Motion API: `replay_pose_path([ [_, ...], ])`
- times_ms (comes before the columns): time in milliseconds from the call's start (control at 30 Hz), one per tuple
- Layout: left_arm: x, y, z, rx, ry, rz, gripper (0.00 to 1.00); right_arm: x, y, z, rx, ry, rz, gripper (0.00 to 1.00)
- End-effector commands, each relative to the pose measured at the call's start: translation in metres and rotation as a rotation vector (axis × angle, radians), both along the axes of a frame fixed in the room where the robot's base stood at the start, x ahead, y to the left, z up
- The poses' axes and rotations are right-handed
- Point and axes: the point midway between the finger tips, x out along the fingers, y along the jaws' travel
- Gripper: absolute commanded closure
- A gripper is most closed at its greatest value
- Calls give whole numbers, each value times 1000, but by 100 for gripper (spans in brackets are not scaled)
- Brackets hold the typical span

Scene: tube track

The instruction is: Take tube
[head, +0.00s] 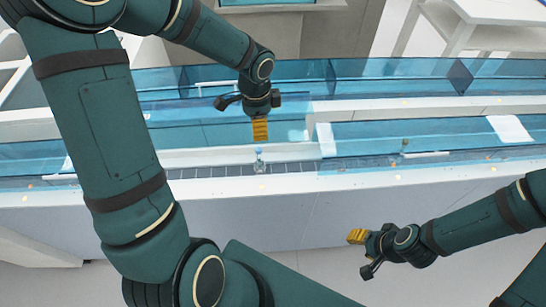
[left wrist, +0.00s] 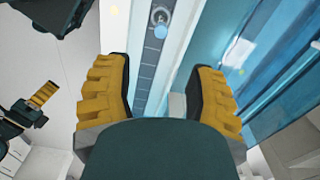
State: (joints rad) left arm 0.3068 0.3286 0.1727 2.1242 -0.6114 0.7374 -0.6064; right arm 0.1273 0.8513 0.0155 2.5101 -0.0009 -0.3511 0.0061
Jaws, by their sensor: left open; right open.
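A small clear tube with a light blue top (head: 259,158) stands on the dark segmented track (head: 215,169) near the front of the long bench. It also shows in the left wrist view (left wrist: 160,26), near the top centre, ahead of the fingers. My left gripper (head: 260,131) has yellow fingers and hangs above and just behind the tube. In the left wrist view its fingers (left wrist: 158,90) are wide apart with nothing between them. My right gripper (head: 356,237) is open and empty in front of the bench, at the lower right.
Blue transparent panels (head: 400,75) run along the bench behind the track. The white front ledge (head: 320,186) is mostly clear. A white table (head: 480,15) is at the back right.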

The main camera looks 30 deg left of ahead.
Motion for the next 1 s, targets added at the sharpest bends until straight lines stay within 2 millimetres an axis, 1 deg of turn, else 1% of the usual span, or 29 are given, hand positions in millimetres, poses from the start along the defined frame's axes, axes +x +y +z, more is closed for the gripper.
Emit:
replay_pose_path([
  [67, 0, 3, -4, 8, 3, -6, 45, 0, 0, -2, 0, 1, 1, 53],
  [133, -1, 3, -14, 8, 5, -7, 45, -1, 0, -5, 1, 2, 2, 53],
  [400, -1, 2, -65, 6, 6, -5, 45, 0, 0, -20, 1, 1, 4, 53],
  [533, -1, 2, -80, 6, 4, -5, 45, 0, 0, -24, 0, -1, 3, 53],
  [767, -1, 2, -90, 5, 1, -3, 45, 1, 0, -27, -1, -3, 2, 53],
  [867, -2, 3, -102, 5, 4, -4, 45, 2, 0, -31, -1, -5, 1, 53],
  [1000, -3, 4, -123, 4, 4, -5, 45, 4, 0, -40, -2, -9, 1, 53],
])
